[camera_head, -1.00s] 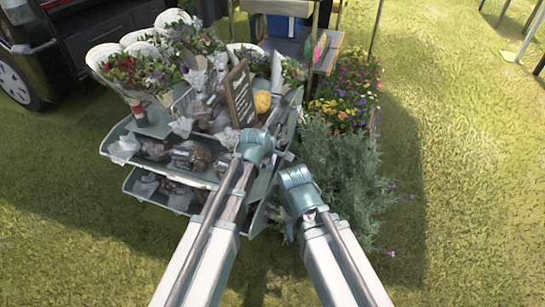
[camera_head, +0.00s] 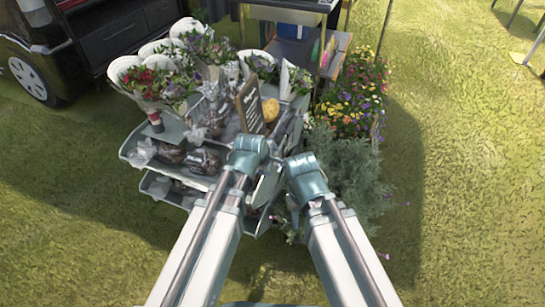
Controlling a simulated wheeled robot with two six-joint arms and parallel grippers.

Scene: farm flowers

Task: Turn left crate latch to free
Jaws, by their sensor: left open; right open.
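A grey tiered crate stand (camera_head: 130,146) stands left of centre, with wrapped dark goods in its tiers and bouquets above. I cannot make out a latch on it; my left arm covers part of its front right side. My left gripper (camera_head: 268,185) is at the stand's right end, partly hidden behind its own wrist. My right gripper (camera_head: 304,186) is lower, just right of the stand, in front of a grey-green bush (camera_head: 347,172). Both are open and hold nothing that I can see. Contact with the stand cannot be told.
Red and purple bouquets (camera_head: 150,84), a dark sign board (camera_head: 250,106) and an orange round thing (camera_head: 271,109) top the stand. Yellow and purple flowers (camera_head: 350,105) grow behind the bush. A dark vehicle (camera_head: 45,65) is at upper left. Open grass (camera_head: 465,190) lies right.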

